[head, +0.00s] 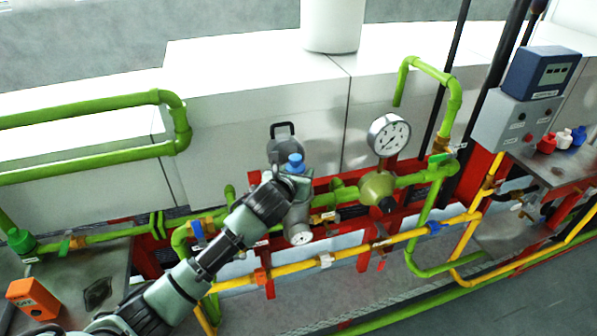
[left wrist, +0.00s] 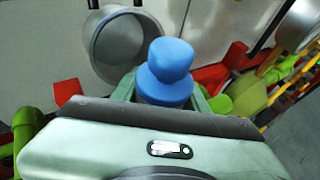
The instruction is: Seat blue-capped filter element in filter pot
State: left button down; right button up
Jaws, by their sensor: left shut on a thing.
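The filter element's blue cap (head: 295,162) stands up at the end of my left arm, and the cap also shows in the left wrist view (left wrist: 165,70). My left gripper (head: 293,175) is shut on the element just below the cap. The rest of the element is hidden by the gripper. A grey metal body, seemingly the filter pot (head: 299,218), is directly below the gripper. A round grey lid-like part with a handle (head: 285,137) stands behind the cap. I cannot tell whether the element is inside the pot. My right gripper is not in view.
Green pipes (head: 415,178) and a yellow pipe (head: 345,256) run past the pot, with red supports around them. A pressure gauge (head: 389,134) and an olive round fitting (head: 376,188) stand to the right. White blocks (head: 240,130) lie behind.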

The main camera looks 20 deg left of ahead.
pick_arm(q)
jog(key=shift+f, duration=0.1)
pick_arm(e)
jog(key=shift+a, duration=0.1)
pick_arm(q)
jog(key=shift+f, duration=0.5)
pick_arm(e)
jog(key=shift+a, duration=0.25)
pick_arm(q)
jog(key=shift+s, duration=0.1)
